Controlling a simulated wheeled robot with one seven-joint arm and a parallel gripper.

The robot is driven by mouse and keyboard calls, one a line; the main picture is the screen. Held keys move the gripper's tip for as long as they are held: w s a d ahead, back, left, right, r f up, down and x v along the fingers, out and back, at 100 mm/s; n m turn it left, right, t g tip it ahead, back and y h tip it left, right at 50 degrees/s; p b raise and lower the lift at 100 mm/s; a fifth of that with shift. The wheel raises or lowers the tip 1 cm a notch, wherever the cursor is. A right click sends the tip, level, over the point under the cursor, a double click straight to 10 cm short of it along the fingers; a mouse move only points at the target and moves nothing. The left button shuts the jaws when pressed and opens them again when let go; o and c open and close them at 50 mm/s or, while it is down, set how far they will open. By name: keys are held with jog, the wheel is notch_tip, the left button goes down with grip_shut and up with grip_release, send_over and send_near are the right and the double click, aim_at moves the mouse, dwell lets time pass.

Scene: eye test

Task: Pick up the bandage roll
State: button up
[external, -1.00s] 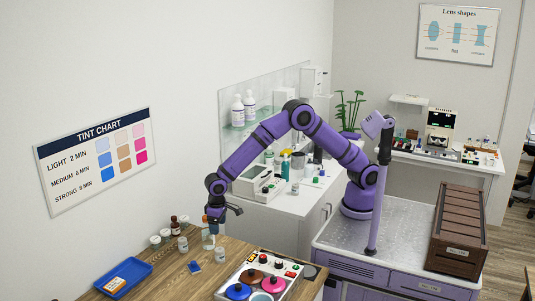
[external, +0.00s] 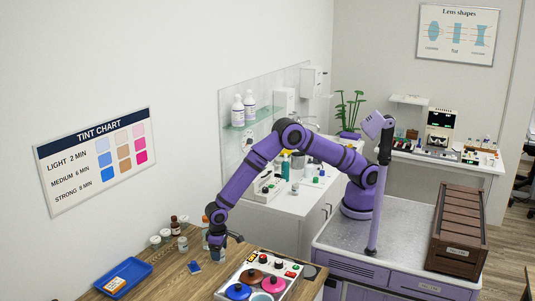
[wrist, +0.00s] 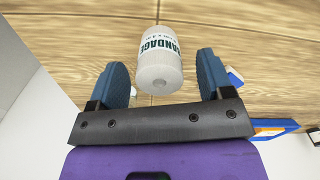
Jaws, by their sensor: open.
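The bandage roll (wrist: 160,62) is a white cylinder with dark green lettering and a small hole in its near end. In the wrist view it stands out ahead of my gripper (wrist: 163,76), its near end between the two blue fingertips. The fingers are open, with a gap on each side of the roll. In the external view my gripper (external: 218,252) is low over the wooden table, pointing down, and hides most or all of the roll.
A dye unit (external: 262,277) with coloured lids stands close to the right of my gripper. A small blue packet (external: 194,266) and a blue tray (external: 124,278) lie to the left. Several bottles and jars, including a white jar (external: 183,244), stand behind left along the wall.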

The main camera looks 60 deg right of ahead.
jog(key=shift+f, duration=1.55)
jog(key=c, duration=1)
notch_tip(320, 180, up, 10)
jog(key=shift+r, duration=0.15)
